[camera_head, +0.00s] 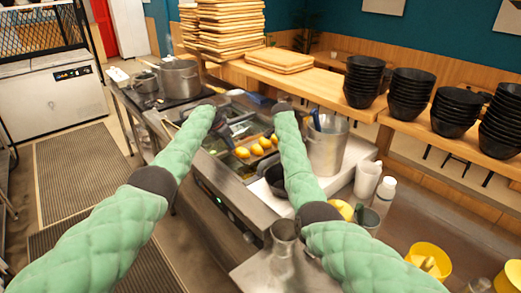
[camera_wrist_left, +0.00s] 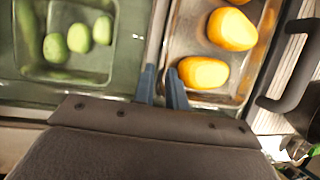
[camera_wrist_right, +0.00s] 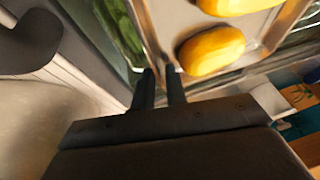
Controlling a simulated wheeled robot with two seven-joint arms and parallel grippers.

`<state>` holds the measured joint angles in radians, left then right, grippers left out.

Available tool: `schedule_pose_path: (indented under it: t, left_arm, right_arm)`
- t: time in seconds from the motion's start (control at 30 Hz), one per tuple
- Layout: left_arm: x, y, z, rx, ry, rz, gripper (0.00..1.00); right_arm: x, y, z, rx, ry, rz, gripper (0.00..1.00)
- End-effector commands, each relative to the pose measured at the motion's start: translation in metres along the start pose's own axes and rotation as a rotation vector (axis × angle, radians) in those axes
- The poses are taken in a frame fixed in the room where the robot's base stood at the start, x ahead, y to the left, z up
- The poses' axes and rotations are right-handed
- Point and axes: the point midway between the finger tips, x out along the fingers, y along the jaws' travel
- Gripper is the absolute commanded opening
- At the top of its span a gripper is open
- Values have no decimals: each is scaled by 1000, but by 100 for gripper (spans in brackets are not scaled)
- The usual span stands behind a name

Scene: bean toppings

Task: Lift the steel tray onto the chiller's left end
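The steel tray (camera_wrist_left: 205,98) holds several yellow-orange oval pieces (camera_head: 257,148). It sits at the chiller (camera_head: 228,203), among its other pans, in the head view. My left gripper (camera_wrist_left: 162,85) has its fingers close together on either side of the tray's rim. My right gripper (camera_wrist_right: 158,85) pinches the rim at another side, and the tray (camera_wrist_right: 165,35) also shows in that view. Both grippers appear shut on the rim. The arms and wrists hide part of the tray in the head view. I cannot tell if it is lifted.
A pan with green oval pieces (camera_wrist_left: 79,38) lies beside the tray. A tall steel pot (camera_head: 327,147) and a dark pan (camera_head: 275,180) stand to the right. Stacked black bowls (camera_head: 411,95) line the wooden shelf. A cooking pot (camera_head: 180,79) stands at the far left end.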

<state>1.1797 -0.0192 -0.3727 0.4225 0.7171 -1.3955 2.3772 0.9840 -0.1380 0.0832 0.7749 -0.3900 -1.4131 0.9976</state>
Motion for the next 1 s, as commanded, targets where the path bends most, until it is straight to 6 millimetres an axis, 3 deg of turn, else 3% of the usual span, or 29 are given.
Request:
schedule_pose_path:
  t: [0.37,0.47,1.0]
  left_arm:
    - [4,0,0,0,1,0,14]
    - [4,0,0,0,1,0,0]
    - [0,0,2,0,-1,1,0]
  right_arm:
    - [4,0,0,0,0,0,14]
    - [4,0,0,0,0,0,0]
    - [1,0,-1,0,0,0,0]
